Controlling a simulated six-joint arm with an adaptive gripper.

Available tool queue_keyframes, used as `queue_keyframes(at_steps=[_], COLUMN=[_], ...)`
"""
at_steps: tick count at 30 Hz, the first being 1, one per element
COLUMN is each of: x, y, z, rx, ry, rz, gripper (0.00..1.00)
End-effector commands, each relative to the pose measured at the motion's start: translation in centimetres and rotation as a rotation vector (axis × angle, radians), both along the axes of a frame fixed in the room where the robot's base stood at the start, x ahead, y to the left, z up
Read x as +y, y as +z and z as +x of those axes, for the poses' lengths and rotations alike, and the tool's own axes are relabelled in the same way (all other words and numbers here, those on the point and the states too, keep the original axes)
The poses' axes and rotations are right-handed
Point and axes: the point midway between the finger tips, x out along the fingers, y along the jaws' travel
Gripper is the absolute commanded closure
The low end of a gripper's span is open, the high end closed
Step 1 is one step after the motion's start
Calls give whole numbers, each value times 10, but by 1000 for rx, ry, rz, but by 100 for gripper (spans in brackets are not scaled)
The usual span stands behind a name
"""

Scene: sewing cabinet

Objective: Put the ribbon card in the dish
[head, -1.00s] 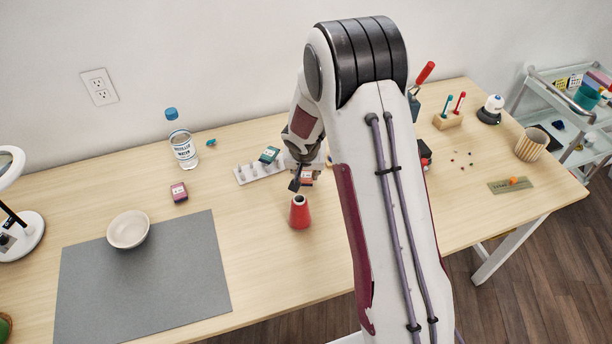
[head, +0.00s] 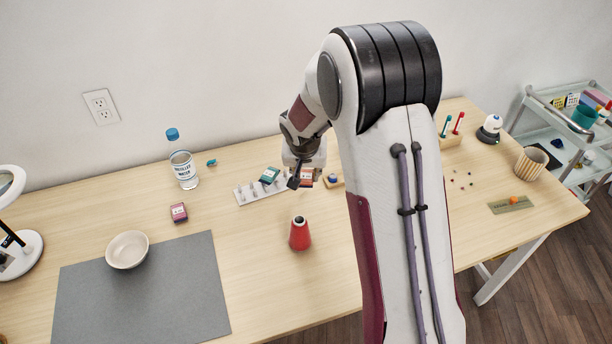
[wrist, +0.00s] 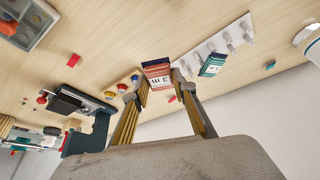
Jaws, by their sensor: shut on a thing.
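A red ribbon card (head: 307,174) with a pale label is in my gripper (head: 299,181) near the back middle of the table. In the wrist view the card (wrist: 157,74) sits between the fingertips, its label reading "3 m". My gripper is shut on it. I cannot tell how far it is above the table. The dish (head: 127,261), a cream round bowl, stands empty at the left, on the upper edge of the grey mat (head: 150,300). A teal card (head: 269,175) lies on the pegged white strip, and a dark red card (head: 178,212) lies right of the dish.
A red cone spool (head: 300,234) stands in front of my gripper. The pegged white strip (head: 243,195) is just left of it. A water bottle (head: 184,168) stands at the back left. The table between spool and mat is clear.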

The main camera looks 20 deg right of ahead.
Motion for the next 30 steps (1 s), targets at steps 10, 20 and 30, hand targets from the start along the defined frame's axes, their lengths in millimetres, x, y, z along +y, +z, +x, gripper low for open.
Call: queue_keyframes(at_steps=[10, 20, 30], x=[0, 0, 34], y=[0, 0, -6], z=[0, 0, 1], rx=[0, 0, 9], ry=[0, 1, 58], rz=[0, 0, 0], gripper=[88, 88, 88])
